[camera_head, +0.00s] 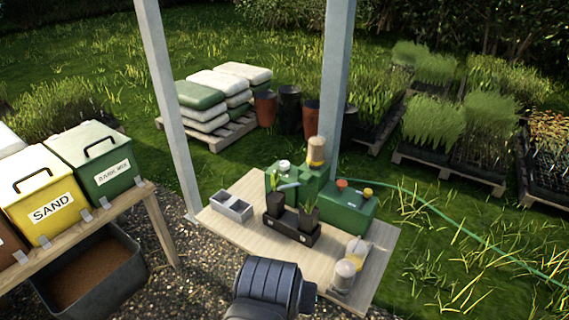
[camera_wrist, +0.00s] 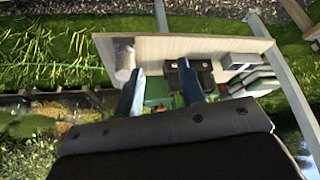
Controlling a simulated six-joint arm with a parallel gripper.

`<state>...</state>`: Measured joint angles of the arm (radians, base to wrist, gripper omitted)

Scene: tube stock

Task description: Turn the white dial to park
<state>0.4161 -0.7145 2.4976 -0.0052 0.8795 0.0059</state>
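A green machine (camera_head: 307,180) stands on the wooden table top. A small pale round piece (camera_head: 284,165) on its upper left may be the white dial; its markings are too small to read. In the wrist view the dial cannot be made out, and only part of the green machine (camera_wrist: 157,92) shows between the fingers. My gripper (camera_wrist: 163,85) has its two blue-grey fingers spread apart with nothing held between them, and it appears to be above and away from the machine. My fingertips cannot be made out in the head view.
A black tray (camera_head: 290,232) with two seedlings stands in front of the machine. A grey two-part box (camera_head: 231,207) is at left. A green box (camera_head: 350,213) with orange and yellow knobs is at right, cylinders (camera_head: 357,249) near the right edge. Posts (camera_head: 338,75) rise behind.

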